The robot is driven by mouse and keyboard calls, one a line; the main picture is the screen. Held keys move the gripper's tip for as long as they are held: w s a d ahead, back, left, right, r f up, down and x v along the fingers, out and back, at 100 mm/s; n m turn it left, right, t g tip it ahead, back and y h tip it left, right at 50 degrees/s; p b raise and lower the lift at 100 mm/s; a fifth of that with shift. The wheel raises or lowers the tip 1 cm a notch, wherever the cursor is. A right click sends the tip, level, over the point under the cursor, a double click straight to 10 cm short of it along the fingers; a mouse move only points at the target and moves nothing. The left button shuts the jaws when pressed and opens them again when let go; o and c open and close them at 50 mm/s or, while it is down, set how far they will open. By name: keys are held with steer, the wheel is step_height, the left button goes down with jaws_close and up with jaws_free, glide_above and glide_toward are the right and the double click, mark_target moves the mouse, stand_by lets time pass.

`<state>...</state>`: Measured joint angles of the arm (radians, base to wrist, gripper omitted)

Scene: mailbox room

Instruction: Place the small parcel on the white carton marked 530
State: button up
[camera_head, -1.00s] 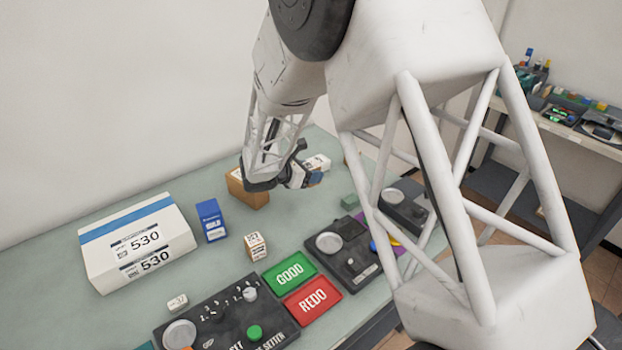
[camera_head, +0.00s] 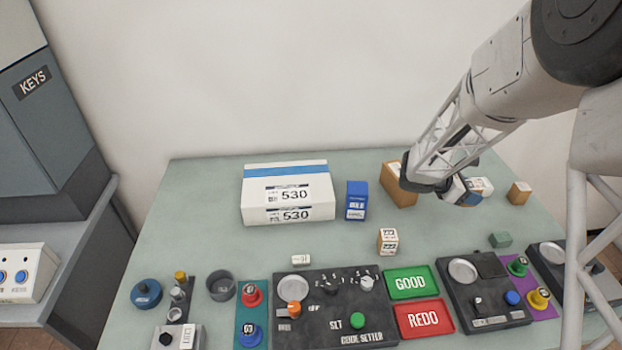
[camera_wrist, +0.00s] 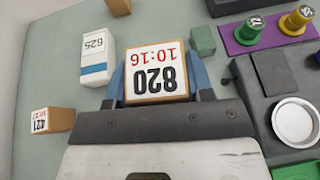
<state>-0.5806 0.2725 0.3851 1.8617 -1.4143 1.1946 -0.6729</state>
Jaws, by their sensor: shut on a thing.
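The small parcel (camera_wrist: 158,75) is a brown cube with a white label reading 820 and 10:16. In the wrist view my gripper (camera_wrist: 160,84) is shut on it, with a blue finger on each side. In the head view my gripper (camera_head: 458,188) is over the right back of the table, and the parcel is hard to make out there. The white carton marked 530 (camera_head: 258,201) lies flat at the back left, with a blue stripe and labels on top and front. Its top is bare, and my gripper is well to its right.
A blue box (camera_head: 356,200) stands just right of the carton, then a brown box (camera_head: 398,190). A small labelled cube (camera_head: 388,241) stands in front. Near my gripper are a white-blue box (camera_wrist: 96,60) and a green block (camera_wrist: 203,40). Control panels (camera_head: 335,310) line the front.

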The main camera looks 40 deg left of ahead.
steer(key=s+a+r+n+t+y, duration=0.1)
steer(key=s+a+n+t+y, duration=0.15)
steer(key=a, duration=0.95)
step_height(320, 180, up, 5)
steer(key=n+t+y, duration=0.3)
steer(key=n+y, duration=0.5)
glide_above(287, 181)
steer(key=shift+r+g, duration=0.15)
steer(key=shift+g, duration=0.1)
steer(key=shift+f, duration=2)
steer(key=shift+f, duration=2)
steer(key=shift+f, duration=0.1)
